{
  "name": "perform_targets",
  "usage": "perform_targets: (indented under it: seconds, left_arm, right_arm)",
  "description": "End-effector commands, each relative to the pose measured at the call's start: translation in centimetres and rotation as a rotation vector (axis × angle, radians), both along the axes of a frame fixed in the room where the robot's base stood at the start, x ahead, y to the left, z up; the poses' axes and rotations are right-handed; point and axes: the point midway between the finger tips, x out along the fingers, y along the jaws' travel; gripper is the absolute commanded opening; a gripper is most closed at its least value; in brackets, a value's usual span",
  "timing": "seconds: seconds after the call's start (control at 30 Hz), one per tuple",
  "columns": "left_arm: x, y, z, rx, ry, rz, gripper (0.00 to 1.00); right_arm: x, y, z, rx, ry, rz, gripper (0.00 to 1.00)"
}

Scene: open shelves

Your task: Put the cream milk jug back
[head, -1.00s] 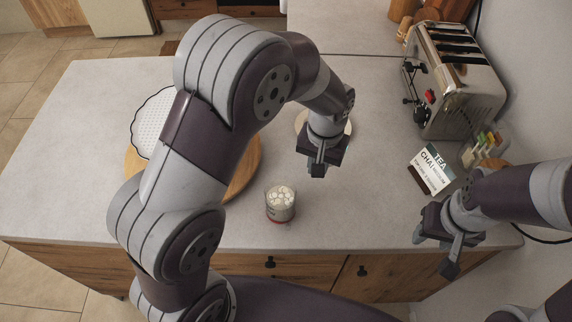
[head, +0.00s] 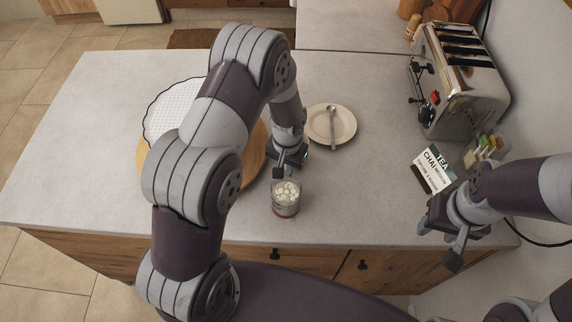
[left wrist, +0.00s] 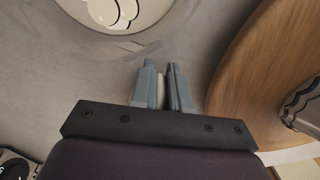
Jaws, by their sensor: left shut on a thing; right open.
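My left gripper (head: 286,168) is low over the counter, just behind a glass jar of white pieces (head: 286,198). In the left wrist view its fingers (left wrist: 163,88) are close together with a narrow pale strip (left wrist: 160,92) between them. The gripper is shut on this pale thing; too little shows to tell whether it is the cream milk jug. No whole jug is recognisable in either view. The jar's round rim (left wrist: 120,45) also shows at the top left of the wrist view, apart from the fingers. My right gripper (head: 440,246) is open and empty near the counter's front right.
A round wooden board (head: 256,160) with a scalloped white dish (head: 172,108) is left of my left gripper, partly hidden by the arm. A saucer with a spoon (head: 332,124) is behind. A chai tea box (head: 434,170) and toaster (head: 458,80) stand right.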

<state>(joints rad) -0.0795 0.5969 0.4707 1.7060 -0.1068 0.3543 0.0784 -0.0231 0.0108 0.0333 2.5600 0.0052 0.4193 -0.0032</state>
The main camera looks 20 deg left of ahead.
Motion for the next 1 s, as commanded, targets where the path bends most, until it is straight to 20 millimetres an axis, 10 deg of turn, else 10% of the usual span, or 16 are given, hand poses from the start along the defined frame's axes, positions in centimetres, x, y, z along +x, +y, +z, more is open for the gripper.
perform_targets:
  seconds: [0.03,0.13,0.5,1.0]
  left_arm:
    - [0.0,0.0,-0.3,0.0,-0.001,0.0,0.0]
    - [0.0,0.0,-0.2,0.0,0.0,0.0,0.41]
    - [0.1,0.0,0.8,0.0,-0.003,0.0,0.41]
    - [-0.2,-0.4,11.6,-0.002,-0.001,-0.001,0.41]
  right_arm:
    - [0.0,0.0,-0.2,0.0,0.0,0.0,0.46]
    - [0.0,0.0,-0.1,0.0,0.0,0.0,0.46]
    - [0.0,0.0,-0.1,0.0,0.0,0.0,0.46]
    - [0.0,0.0,-1.5,0.0,0.0,0.0,0.46]
